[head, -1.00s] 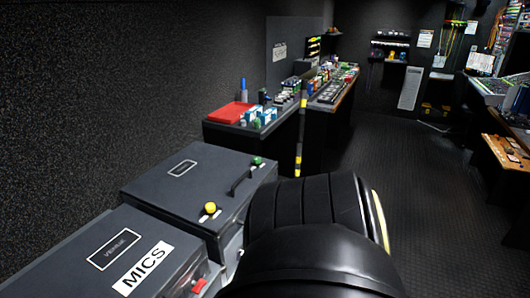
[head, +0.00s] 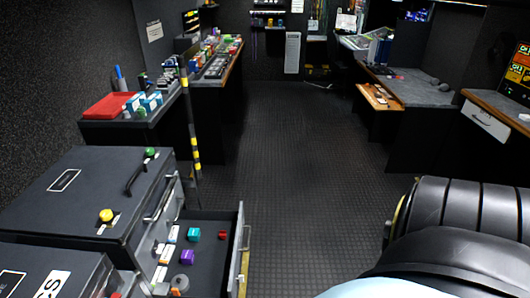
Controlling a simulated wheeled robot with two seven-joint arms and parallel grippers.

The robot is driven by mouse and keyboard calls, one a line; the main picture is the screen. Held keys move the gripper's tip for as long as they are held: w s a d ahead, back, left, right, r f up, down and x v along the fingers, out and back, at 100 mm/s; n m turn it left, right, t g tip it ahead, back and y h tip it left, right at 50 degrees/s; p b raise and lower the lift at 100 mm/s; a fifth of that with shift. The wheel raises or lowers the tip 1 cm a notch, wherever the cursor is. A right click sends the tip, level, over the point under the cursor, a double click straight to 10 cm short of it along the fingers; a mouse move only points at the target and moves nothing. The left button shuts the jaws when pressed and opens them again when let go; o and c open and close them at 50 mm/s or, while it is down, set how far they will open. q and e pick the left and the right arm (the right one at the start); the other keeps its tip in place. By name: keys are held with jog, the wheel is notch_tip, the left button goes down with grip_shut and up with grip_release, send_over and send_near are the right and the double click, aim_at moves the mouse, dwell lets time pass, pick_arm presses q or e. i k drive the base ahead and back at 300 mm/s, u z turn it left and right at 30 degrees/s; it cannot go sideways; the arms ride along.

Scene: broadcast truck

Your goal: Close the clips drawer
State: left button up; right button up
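An open drawer (head: 213,220) stands pulled out at the lower middle of the head view, beside the dark cases on the left. Its front panel (head: 237,262) faces right toward the aisle, with a yellowish handle on the outside. Inside lie a teal block (head: 194,234), a purple block (head: 187,257), a small red block (head: 222,235), a grey roll and several small labelled boxes. I cannot read a label that names it the clips drawer. Neither of my grippers is in view; a black link of my arm fills the lower right.
A dark case (head: 95,190) with a yellow knob (head: 106,215) and a green knob stands left of the drawer. A striped pole (head: 190,125) rises behind it. Dark floor (head: 290,180) is clear to the right. A desk with a closed white-fronted drawer (head: 486,124) stands at right.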

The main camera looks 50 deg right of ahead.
aim_at(214, 272)
jog(key=z, duration=0.65)
jog(key=k, duration=1.35)
jog(key=z, duration=0.55)
jog(key=i, duration=1.75)
jog(key=u, duration=1.1)
